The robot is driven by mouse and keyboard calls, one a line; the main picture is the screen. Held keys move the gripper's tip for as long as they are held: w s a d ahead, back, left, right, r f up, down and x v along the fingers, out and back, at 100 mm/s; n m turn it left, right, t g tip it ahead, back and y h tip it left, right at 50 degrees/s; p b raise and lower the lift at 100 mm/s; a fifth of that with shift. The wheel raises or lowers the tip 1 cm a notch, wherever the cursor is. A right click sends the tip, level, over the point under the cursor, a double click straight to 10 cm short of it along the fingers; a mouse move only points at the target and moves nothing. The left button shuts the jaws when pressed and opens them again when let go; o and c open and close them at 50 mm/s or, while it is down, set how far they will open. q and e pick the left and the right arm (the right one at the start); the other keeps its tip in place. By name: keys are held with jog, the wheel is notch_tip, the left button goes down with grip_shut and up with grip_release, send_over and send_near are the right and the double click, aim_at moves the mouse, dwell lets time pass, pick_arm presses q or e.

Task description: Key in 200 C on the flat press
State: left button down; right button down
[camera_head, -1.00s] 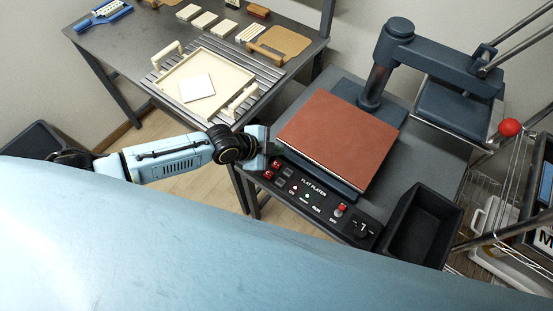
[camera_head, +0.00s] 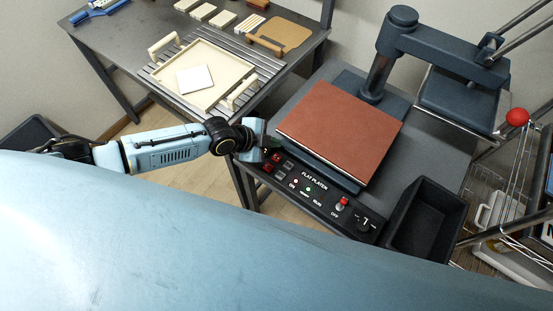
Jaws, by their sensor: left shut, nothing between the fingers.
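The flat press stands on a dark table at the right, with a reddish-brown platen pad (camera_head: 340,130) and a swing arm (camera_head: 440,55) behind it. Its black control panel (camera_head: 318,196), lettered "FLAT PLATEN", runs along the front edge. The panel has red displays at its left end, small lit lamps, a red switch (camera_head: 341,204) and a dark dial (camera_head: 363,225) at the right. My left gripper (camera_head: 268,148) is shut and empty at the panel's left end, by the displays. I cannot tell whether it touches a key. The temperature digits are too small to read. My right gripper is not in view.
A black open bin (camera_head: 425,222) stands right of the panel. A cream tray (camera_head: 218,94) with a white tile (camera_head: 194,79) lies on the slatted table at the left. A red ball knob (camera_head: 517,117) and wire rack are at the far right.

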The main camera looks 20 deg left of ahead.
aim_at(273, 159)
pick_arm(q)
notch_tip(273, 159, down, 5)
jog(key=b, duration=0.4)
jog(key=shift+f, duration=0.2)
dwell(0.4)
dwell(1.2)
jog(key=shift+f+b, duration=0.4)
jog(key=shift+b, duration=0.1)
jog(key=shift+f+b, duration=0.45)
dwell(0.5)
dwell(0.3)
jog(key=shift+r+p, duration=0.75)
jog(key=shift+r, duration=0.1)
jog(key=shift+r, duration=0.1)
